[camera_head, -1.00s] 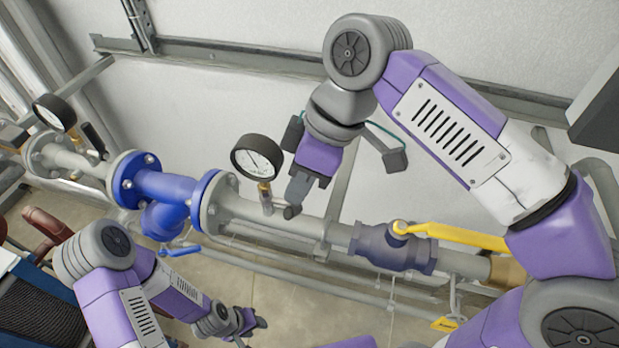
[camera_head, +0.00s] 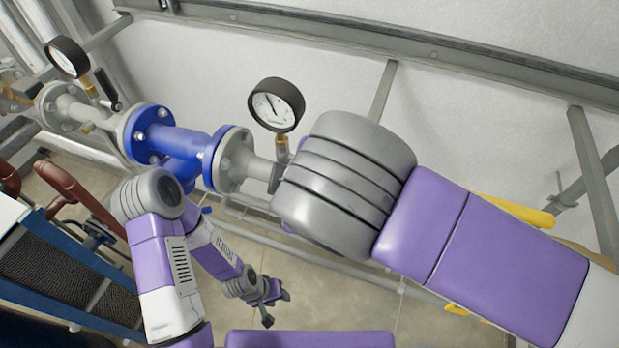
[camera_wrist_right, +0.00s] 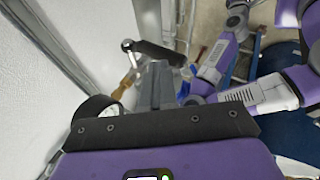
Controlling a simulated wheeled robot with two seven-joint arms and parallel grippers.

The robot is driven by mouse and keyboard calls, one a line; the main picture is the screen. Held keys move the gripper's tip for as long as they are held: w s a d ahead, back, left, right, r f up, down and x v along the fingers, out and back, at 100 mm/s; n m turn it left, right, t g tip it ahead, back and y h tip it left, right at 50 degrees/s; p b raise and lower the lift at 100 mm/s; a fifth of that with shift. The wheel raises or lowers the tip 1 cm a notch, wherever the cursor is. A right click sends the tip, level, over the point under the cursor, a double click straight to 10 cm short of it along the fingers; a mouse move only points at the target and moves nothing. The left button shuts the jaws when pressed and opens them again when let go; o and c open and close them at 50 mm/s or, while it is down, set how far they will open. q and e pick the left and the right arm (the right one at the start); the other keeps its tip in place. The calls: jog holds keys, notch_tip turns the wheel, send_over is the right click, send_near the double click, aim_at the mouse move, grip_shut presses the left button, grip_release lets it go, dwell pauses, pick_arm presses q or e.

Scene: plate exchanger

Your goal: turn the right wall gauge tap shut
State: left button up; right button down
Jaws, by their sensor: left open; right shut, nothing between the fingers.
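The right wall gauge (camera_head: 276,105) has a black rim and white dial; it stands on a brass fitting above the grey pipe. Its grey tap body (camera_head: 279,172) shows just below, and the rest is hidden behind my right arm. In the right wrist view, the dark gauge (camera_wrist_right: 95,110) is left of my right gripper (camera_wrist_right: 158,68). That gripper is shut and empty, its tips close to a black tap lever (camera_wrist_right: 162,52); I cannot tell whether they touch. The right gripper is hidden in the head view. My left gripper (camera_head: 272,298) is open and low, away from the tap.
The left wall gauge (camera_head: 66,57) stands further along the pipe, with a black lever (camera_head: 106,88) beside it. A blue flanged fitting (camera_head: 175,145) is between the gauges. A yellow valve handle (camera_head: 515,210) shows behind my right arm. A wall rail (camera_head: 400,40) runs above.

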jog(key=shift+s+a+f, duration=0.1)
jog(key=shift+s+f, duration=0.05)
jog(key=shift+f, duration=0.25)
dwell(0.3)
